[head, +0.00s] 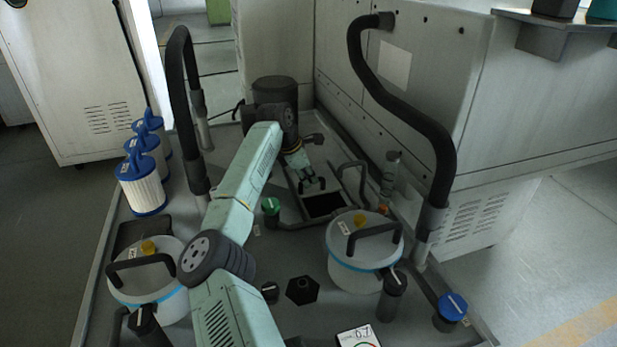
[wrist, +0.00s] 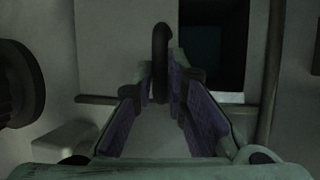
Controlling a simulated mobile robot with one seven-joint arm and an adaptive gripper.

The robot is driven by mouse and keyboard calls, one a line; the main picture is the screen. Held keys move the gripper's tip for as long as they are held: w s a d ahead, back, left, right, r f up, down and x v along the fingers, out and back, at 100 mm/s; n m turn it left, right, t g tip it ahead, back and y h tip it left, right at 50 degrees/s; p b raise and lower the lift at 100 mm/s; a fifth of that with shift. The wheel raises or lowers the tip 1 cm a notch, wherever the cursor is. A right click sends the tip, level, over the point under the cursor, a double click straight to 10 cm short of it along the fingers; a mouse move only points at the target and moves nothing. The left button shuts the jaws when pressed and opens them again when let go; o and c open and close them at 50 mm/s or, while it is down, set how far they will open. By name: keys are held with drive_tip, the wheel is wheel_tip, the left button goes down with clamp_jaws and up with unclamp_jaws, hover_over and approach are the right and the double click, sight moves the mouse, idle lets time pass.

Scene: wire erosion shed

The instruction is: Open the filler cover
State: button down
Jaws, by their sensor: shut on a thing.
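The filler cover shows in the wrist view as a pale flat panel (wrist: 115,45) with a dark upright handle (wrist: 161,48). A dark rectangular opening (wrist: 212,45) lies uncovered beside the panel, to its right. In the head view the opening (head: 325,205) is a dark square in the deck, with the gripper just beyond its far edge. My gripper (head: 313,186) is low over the deck there. In the wrist view its fingers (wrist: 162,85) close around the handle. The cover is mostly hidden by my gripper and arm in the head view.
Two lidded pots (head: 352,270) (head: 160,305) stand on the deck near me. Two tall black hoses (head: 430,140) (head: 175,100) arch at the sides. Blue-topped filter cartridges (head: 142,190) stand at the left. A grey machine wall (head: 420,90) bounds the right.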

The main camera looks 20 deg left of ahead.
drive_tip(key=c, duration=1.6)
unclamp_jaws()
drive_tip(key=v, duration=1.2)
